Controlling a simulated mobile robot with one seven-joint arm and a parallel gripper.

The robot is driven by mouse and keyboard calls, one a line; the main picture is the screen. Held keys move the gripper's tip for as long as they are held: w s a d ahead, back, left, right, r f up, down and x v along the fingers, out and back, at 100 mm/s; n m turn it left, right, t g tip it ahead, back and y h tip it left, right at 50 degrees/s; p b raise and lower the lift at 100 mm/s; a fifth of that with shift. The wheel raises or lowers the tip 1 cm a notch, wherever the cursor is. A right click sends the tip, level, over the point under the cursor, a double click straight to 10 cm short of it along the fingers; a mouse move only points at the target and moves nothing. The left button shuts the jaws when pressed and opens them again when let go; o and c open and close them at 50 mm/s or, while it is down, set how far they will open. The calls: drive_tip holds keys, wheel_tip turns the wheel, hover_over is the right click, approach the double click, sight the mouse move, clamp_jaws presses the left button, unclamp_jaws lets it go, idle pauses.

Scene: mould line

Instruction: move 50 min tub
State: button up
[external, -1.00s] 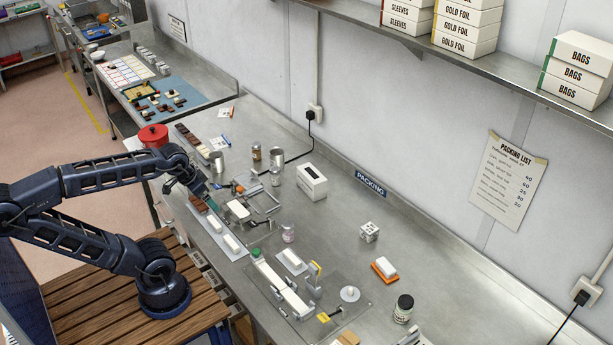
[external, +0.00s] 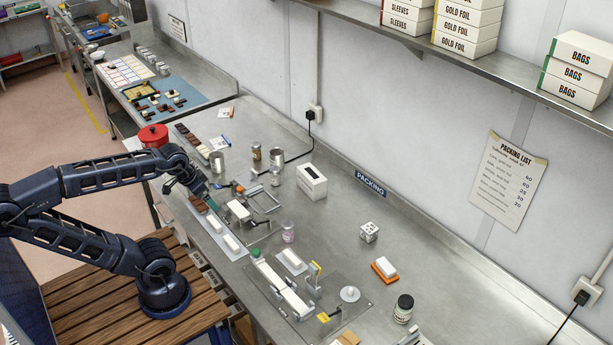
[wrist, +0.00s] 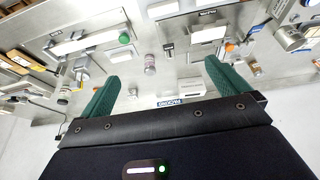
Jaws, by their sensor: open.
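No label reading 50 min can be read on any container, so I cannot tell which one is the 50 min tub. A small pale jar with a pinkish label (external: 288,233) stands upright on the steel bench; it also shows in the wrist view (wrist: 150,64), between and beyond my fingertips. In the external view my gripper (external: 208,194) is over the bench's near side.
A white bar machine with a green knob (external: 256,253) stands in front of the jar. A white box (external: 311,182), a die-like cube (external: 369,232) and a dark jar (external: 403,309) stand right. A red pot (external: 153,136) is at left. Bare bench lies around the cube.

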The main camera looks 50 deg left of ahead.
drive_tip(key=shift+w+r, duration=0.1)
drive_tip(key=shift+w, duration=0.05)
drive_tip(key=c, duration=0.6)
drive_tip(key=w+r, duration=0.1)
drive_tip(key=w, duration=0.1)
drive_tip(key=w+d+r+m, duration=0.1)
drive_tip(key=w, duration=0.1)
drive_tip(key=w+r+m, duration=0.1)
drive_tip(key=w, duration=0.2)
drive_tip(key=shift+d+r+g, duration=0.15)
drive_tip(key=shift+d+g, duration=0.15)
drive_tip(key=c, duration=1.4)
drive_tip(key=w, duration=0.2)
drive_tip(key=w+d+r+m, duration=0.1)
drive_tip(key=w, duration=0.1)
drive_tip(key=w+d+r+m, duration=0.1)
drive_tip(key=w, duration=0.1)
drive_tip(key=shift+w+d+g, duration=0.15)
drive_tip(key=shift+w+g, duration=0.15)
drive_tip(key=shift+w, duration=0.1)
clamp_jaws()
drive_tip(key=m+g, duration=0.3)
drive_tip(key=m, duration=1.1)
hover_over(369, 232)
drive_tip(key=w+d, duration=0.2)
drive_tip(key=d, duration=0.5)
wheel_tip(369, 232, down, 24)
drive_tip(key=f, duration=0.9)
drive_tip(key=shift+s, duration=0.25)
drive_tip(key=shift+a, duration=2.05)
